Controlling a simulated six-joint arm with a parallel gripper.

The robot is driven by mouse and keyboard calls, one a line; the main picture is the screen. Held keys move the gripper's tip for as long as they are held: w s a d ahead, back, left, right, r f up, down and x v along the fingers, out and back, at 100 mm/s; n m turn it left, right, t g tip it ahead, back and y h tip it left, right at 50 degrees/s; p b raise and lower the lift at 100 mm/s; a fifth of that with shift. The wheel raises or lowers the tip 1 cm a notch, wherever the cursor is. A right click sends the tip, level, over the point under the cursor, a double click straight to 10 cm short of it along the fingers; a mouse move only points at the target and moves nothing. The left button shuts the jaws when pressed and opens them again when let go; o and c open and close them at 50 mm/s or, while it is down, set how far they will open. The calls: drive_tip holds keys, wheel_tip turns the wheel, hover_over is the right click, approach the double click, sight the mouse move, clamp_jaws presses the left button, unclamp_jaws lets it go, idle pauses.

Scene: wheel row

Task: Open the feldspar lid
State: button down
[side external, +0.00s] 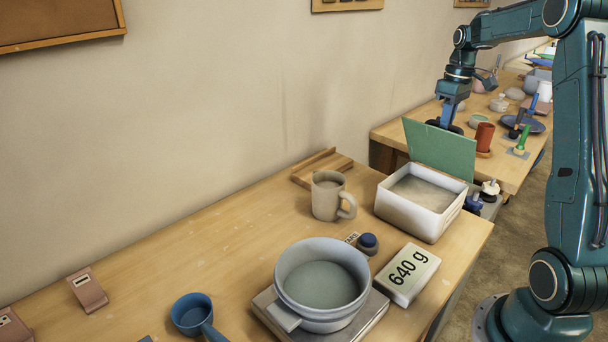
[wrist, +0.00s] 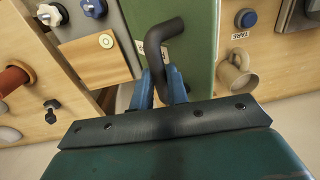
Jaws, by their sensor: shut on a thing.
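A white box (side external: 405,213) holding pale grey powder stands at the table's right end in the side external view. Its green lid (side external: 442,152) is raised at the box's far edge and stands steeply, well clear of the powder. My gripper (side external: 446,118) is behind the raised lid, partly hidden by it. In the wrist view my gripper's blue fingers (wrist: 160,85) are shut on the black bent handle (wrist: 167,33) of the green lid, which also shows there (wrist: 198,60).
A beige mug (side external: 328,197), a grey pot (side external: 318,285) on a scale, a blue-topped button (side external: 368,243) and a "640 g" display (side external: 408,274) stand near the box. A second table behind holds a red-brown cup (side external: 484,136) and several other items.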

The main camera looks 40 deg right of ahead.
drive_tip(key=d+f, duration=0.2)
drive_tip(key=d, duration=1)
drive_tip(key=shift+s+d, duration=0.1)
drive_tip(key=c, duration=1.5)
unclamp_jaws()
drive_tip(key=shift+r, duration=0.1)
